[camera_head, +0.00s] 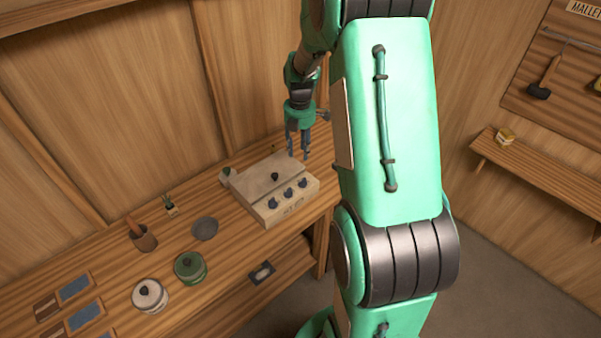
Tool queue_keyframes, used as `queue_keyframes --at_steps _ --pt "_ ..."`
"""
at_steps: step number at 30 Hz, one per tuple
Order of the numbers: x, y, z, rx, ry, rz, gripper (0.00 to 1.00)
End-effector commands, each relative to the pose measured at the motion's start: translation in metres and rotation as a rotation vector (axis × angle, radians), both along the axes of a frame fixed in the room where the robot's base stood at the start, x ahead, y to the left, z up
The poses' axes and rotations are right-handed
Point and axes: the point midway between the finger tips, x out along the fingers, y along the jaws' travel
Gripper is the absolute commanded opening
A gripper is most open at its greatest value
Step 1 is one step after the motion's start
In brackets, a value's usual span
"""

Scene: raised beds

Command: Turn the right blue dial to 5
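A beige control box (252,187) sits on the wooden bench, with a row of three blue dials along its sloped front. The right blue dial (303,184) is at the right end of the row. The middle dial (288,194) and the left dial (271,203) are beside it. The dial markings and pointer settings are too small to read. My gripper (299,156) hangs above the back right part of the box, fingers pointing down and apart. It appears empty and clear of the dials.
A dark knob (275,176) stands on the box behind the dials. A green pot (190,267), a white pot (149,295), a grey disc (205,229) and a brown cup (143,238) stand to the left. My green arm blocks the bench's right side.

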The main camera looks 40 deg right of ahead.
Motion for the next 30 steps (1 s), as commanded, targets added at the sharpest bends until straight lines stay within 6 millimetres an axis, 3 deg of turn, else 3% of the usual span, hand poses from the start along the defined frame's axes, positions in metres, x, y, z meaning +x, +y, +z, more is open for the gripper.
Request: queue_keyframes --at_steps 4,20,30 --pt "0.0 -0.011 -0.009 0.005 0.008 0.033 0.36" --pt "0.0 -0.011 -0.015 0.006 0.01 0.039 0.36" --pt "0.0 -0.011 -0.048 0.007 0.011 0.038 0.36"
